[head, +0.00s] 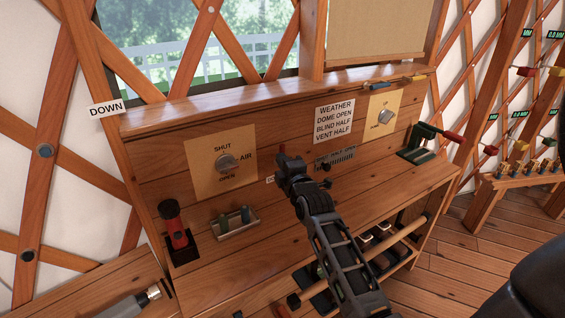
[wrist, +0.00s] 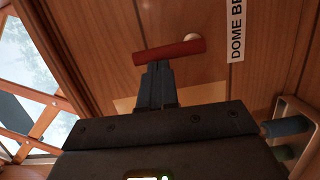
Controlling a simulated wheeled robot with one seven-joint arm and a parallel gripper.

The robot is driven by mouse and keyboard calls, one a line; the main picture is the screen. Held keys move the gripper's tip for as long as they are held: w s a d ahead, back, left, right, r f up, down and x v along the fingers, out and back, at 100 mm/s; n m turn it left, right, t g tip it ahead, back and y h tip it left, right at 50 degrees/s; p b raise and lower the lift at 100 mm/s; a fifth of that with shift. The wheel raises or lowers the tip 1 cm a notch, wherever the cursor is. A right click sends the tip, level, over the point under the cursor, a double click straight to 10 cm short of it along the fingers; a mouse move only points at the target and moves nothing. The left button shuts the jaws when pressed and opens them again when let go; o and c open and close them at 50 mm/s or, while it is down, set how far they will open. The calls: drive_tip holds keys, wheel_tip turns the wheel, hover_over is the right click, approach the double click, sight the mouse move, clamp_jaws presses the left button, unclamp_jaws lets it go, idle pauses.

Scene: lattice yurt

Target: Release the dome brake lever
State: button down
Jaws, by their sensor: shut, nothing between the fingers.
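The red lever bar (wrist: 168,52) shows in the wrist view on the wood panel, beside a white label (wrist: 237,30) whose visible letters read "DOME BR". A small pale knob or pivot (wrist: 191,38) sits at its side. My gripper (wrist: 158,70) is shut and empty, its fingertips right at the bar's near side. I cannot tell whether they touch it. Only a corner of the label (head: 270,180) shows there.
An air dial plate (head: 222,163) is left of my gripper. A tray (head: 228,226) of small cylinders and a red-and-black upright handle (head: 175,226) stand on the ledge. A "WEATHER" sign (head: 334,119) and slotted vent (head: 336,158) are at the right.

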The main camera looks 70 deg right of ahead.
drive_tip(key=shift+s+d+r+m+b, duration=0.1)
drive_tip(key=shift+s+d+m+b, duration=0.1)
drive_tip(key=shift+m, duration=0.35)
drive_tip(key=shift+s+d+m+b, duration=0.1)
drive_tip(key=shift+d+m+b, duration=0.1)
drive_tip(key=shift+m, duration=0.35)
drive_tip(key=shift+s+d+f+m+y+b, duration=0.25)
drive_tip(key=shift+s+d+m+y+b, duration=0.3)
drive_tip(key=shift+m, duration=1.1)
drive_tip(key=shift+s+d+f+m+y+b, duration=0.3)
drive_tip(key=shift+d+m+b, duration=0.45)
drive_tip(key=shift+m, duration=0.95)
drive_tip(key=shift+s+d+f+m+y+b, duration=0.15)
drive_tip(key=shift+s+d+m+y+b, duration=0.4)
drive_tip(key=shift+m, duration=1.1)
drive_tip(key=shift+d+f+m+b, duration=0.2)
drive_tip(key=shift+m+b, duration=0.15)
drive_tip(key=shift+m, duration=0.15)
